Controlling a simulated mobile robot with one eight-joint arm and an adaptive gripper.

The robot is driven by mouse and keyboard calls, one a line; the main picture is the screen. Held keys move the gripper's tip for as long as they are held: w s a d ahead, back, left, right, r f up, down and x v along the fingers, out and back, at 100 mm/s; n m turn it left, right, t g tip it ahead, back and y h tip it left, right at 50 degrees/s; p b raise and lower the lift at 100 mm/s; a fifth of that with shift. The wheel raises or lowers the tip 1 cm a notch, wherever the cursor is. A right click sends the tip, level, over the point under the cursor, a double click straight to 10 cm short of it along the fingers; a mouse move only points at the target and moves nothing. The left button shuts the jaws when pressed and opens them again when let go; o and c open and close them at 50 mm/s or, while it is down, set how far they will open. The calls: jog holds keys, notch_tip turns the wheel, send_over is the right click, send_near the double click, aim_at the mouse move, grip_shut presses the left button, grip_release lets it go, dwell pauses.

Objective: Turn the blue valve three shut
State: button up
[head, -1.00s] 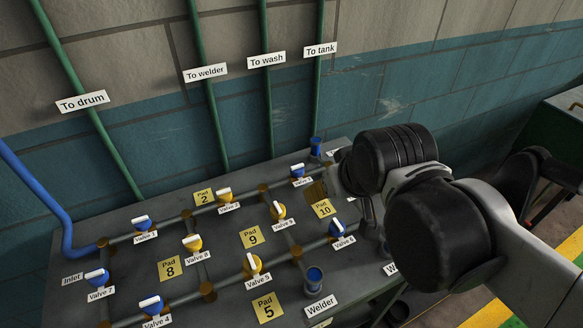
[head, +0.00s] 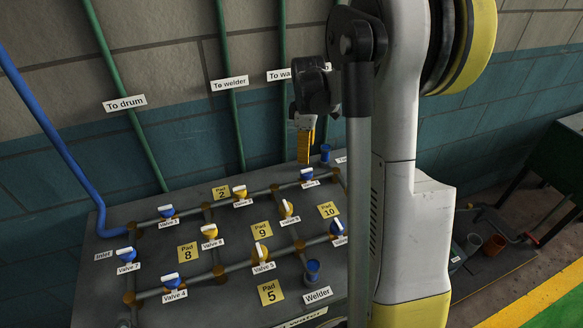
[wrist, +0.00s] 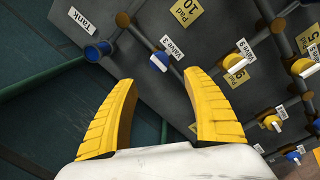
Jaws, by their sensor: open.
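Valve 3 is a blue valve with a white bar handle (head: 307,172) on the back pipe of the grey bench, toward its right end. In the wrist view the valve (wrist: 159,62) lies beyond and between my fingertips, with its label beside it. Its handle looks roughly in line with the pipe, though it is small. My gripper (head: 304,152) hangs above the back of the bench, yellow fingers pointing down, apart from the valve. In the wrist view my gripper (wrist: 158,78) is open, with nothing between the fingers.
Other blue and yellow valves, such as Valve 5 (head: 262,252), stand along the pipes. A blue cup-like fitting (head: 325,152) is right of my gripper; another (head: 312,271) is near the front. Green pipes climb the wall behind. My arm hides the bench's right side.

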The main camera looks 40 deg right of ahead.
aim_at(306, 170)
jog(key=f+b, duration=0.1)
jog(key=f, duration=0.2)
jog(key=f+b, duration=0.1)
jog(key=f, duration=0.2)
jog(key=f+b, duration=0.1)
jog(key=f, duration=0.3)
jog(key=shift+w+d, duration=0.25)
jog(key=shift+d, duration=0.1)
jog(key=c, duration=1.2)
